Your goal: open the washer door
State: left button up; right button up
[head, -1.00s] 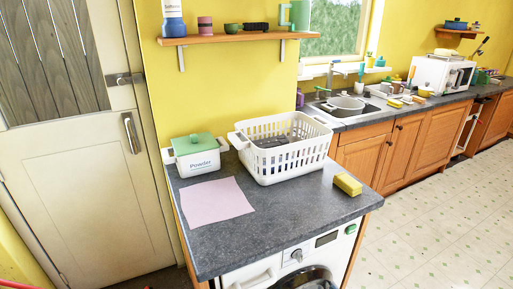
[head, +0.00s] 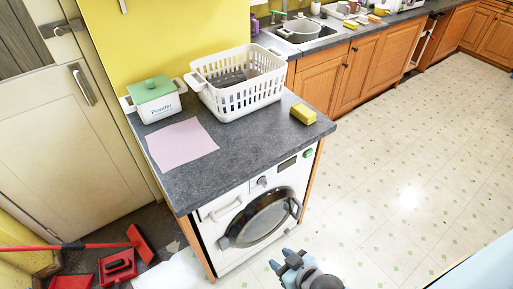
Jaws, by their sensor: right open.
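The white washer (head: 213,232) stands under the grey counter, its front facing the open floor. Its round door (head: 258,219) has dark glass and looks shut. A grey door handle (head: 295,208) sits on the door's right side. The control knob and green button are above it. My right gripper (head: 284,262) is at the bottom of the head view, below and in front of the door. It is open and apart from the handle, with nothing seen between its fingers. My left gripper is out of view.
The counter (head: 240,150) holds a white basket (head: 240,97), a powder box (head: 157,103), a pink cloth (head: 181,144) and a yellow sponge (head: 302,115). The tiled floor (head: 400,170) on the right is clear.

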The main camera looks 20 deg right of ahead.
aim_at(260, 219)
jog(key=z, duration=0.8)
